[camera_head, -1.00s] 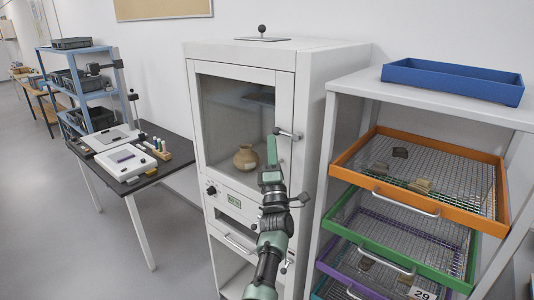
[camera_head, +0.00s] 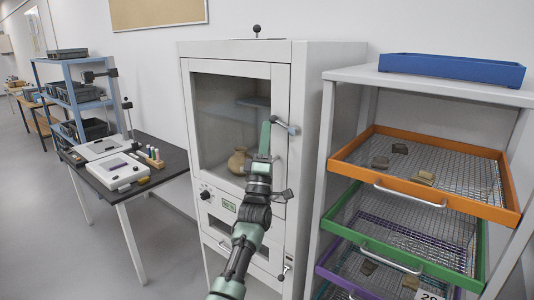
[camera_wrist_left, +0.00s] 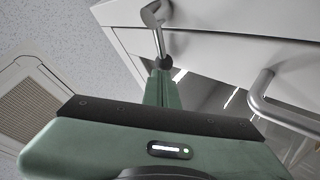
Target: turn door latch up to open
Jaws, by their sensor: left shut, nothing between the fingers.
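The white cabinet (camera_head: 335,110) has a glass door (camera_head: 222,110) with a metal door latch (camera_head: 284,126) near its upper right edge. The latch lies slanted, its left end higher. In the left wrist view a metal lever (camera_wrist_left: 155,25) with a dark ball end (camera_wrist_left: 166,62) shows just beyond my fingertips. My left gripper (camera_head: 265,124) has its green fingers shut and empty, pointing up in front of the door, just left of the latch. It also shows in the left wrist view (camera_wrist_left: 160,76), close to the ball; I cannot tell whether they touch. My right gripper is out of view.
A round pot (camera_head: 238,161) stands behind the glass. A rack with orange (camera_head: 510,190) and green mesh drawers stands close at the right, with a blue tray (camera_head: 452,70) on top. A dark table (camera_head: 165,160) with instruments stands at the left. Open floor lies in front of it.

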